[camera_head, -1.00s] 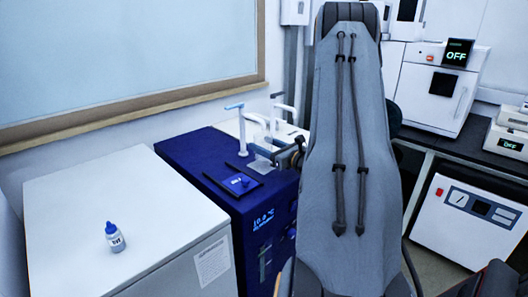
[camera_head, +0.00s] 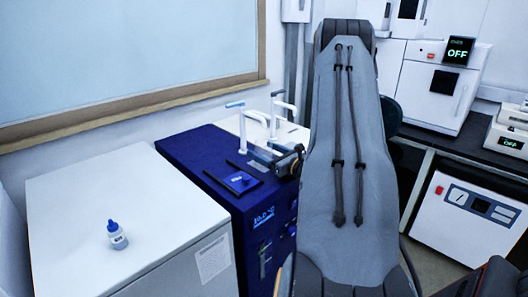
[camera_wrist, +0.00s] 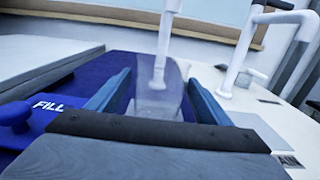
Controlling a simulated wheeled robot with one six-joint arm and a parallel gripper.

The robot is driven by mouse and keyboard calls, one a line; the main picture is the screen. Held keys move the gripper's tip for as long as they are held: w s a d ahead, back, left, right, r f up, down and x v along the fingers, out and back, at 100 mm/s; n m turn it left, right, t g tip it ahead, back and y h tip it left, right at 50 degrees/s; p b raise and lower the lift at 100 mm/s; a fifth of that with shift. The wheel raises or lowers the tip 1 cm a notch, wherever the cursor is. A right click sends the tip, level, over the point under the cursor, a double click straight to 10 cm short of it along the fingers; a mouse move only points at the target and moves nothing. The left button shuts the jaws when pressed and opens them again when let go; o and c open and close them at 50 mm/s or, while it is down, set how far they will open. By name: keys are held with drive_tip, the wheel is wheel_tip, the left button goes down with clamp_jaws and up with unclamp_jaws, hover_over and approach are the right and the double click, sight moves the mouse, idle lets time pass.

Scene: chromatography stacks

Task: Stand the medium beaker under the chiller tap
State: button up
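The chiller (camera_head: 195,155) is the dark blue box left of my arm. Its tap (camera_head: 240,130) is a white post with a pale blue spout on top, and it also shows in the wrist view (camera_wrist: 163,50). A clear, faint beaker (camera_wrist: 158,95) is between my gripper's two blue fingers (camera_wrist: 160,88) in the wrist view, in front of the tap post. The fingers appear to be on its sides. Its base is partly hidden by the gripper, so I cannot tell if it touches the surface. In the head view my gripper (camera_head: 262,156) is low beside the tap.
A blue FILL pad (camera_wrist: 45,103) is left of my fingers. White bent pipes (camera_wrist: 245,50) stand close on the right. A small blue-capped bottle (camera_head: 117,236) stands on the white cabinet (camera_head: 75,205). The framed panel (camera_head: 130,55) is behind the chiller.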

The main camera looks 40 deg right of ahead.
drive_tip(key=shift+r, duration=0.1)
drive_tip(key=shift+s+r, duration=0.1)
drive_tip(key=shift+s, duration=0.05)
drive_tip(key=s, duration=0.4)
drive_tip(key=s+b, duration=0.1)
drive_tip(key=s, duration=0.2)
drive_tip(key=s+d+b, duration=0.1)
drive_tip(key=s, duration=0.3)
drive_tip(key=shift+s, duration=0.35)
